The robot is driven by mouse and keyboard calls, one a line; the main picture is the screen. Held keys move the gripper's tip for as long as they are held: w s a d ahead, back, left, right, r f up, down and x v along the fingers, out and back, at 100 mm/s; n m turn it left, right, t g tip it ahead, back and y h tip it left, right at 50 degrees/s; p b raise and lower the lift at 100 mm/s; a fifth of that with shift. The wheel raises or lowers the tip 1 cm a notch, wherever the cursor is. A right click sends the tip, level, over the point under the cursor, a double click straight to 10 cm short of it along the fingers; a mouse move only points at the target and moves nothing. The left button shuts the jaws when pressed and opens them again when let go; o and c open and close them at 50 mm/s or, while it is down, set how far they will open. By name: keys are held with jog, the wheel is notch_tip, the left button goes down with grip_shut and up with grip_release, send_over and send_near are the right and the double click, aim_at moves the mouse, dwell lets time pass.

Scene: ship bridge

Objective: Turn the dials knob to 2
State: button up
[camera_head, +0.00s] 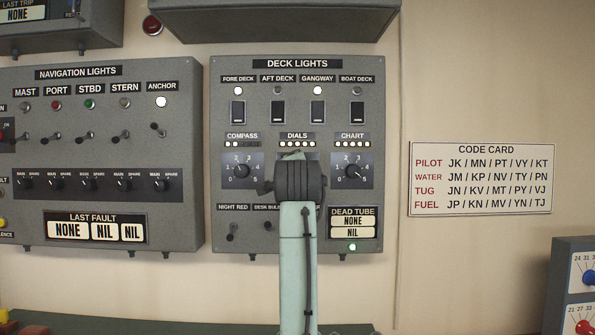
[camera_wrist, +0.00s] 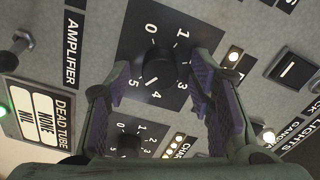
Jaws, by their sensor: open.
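The dials knob (camera_wrist: 158,72) is a dark round knob on a black plate numbered 0 to 5. In the wrist view it lies between the two fingers of my gripper (camera_wrist: 158,78). The fingers are open, one on each side of the knob, and contact cannot be told. The knob's white mark seems to point toward the 4 and 5 side; the 2 is hard to see. In the head view my arm and gripper hide this knob, below the DIALS label (camera_head: 297,136) and its row of lit lamps.
The compass knob (camera_head: 241,171) is left of my gripper and the chart knob (camera_head: 353,171) is right of it. The chart knob also shows in the wrist view (camera_wrist: 128,145), close to the fingers. Deck light switches (camera_head: 277,111) are above. A code card (camera_head: 482,179) hangs at right.

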jog(key=c, duration=1.2)
jog(key=shift+o, duration=0.2)
jog(key=shift+n, duration=0.4)
grip_shut()
jog(key=shift+n, duration=14.5)
